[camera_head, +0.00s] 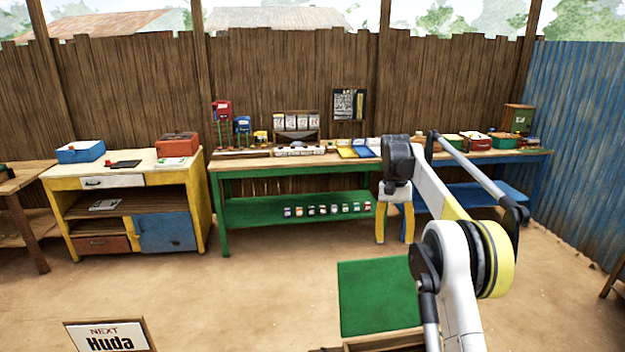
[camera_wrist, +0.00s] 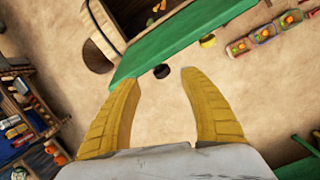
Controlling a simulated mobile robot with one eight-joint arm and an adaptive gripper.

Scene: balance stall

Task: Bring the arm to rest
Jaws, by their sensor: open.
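My arm reaches forward on the right of the head view, bent at its yellow-and-white joint. My gripper (camera_head: 395,236) hangs downward in front of the long workbench, its two yellow fingers spread apart. In the wrist view my gripper (camera_wrist: 142,66) is open, with nothing between the fingers but the sandy floor below. A green board edge (camera_wrist: 185,38) lies beyond the fingertips in that view. I cannot tell whether the fingers touch it.
The green bench (camera_head: 222,215) has small jars on its lower shelf. A yellow cabinet (camera_head: 200,215) stands left, a blue fence (camera_head: 580,150) right. A green-topped surface (camera_head: 375,295) and a "Huda" sign (camera_head: 108,337) are in front. Sandy floor between is clear.

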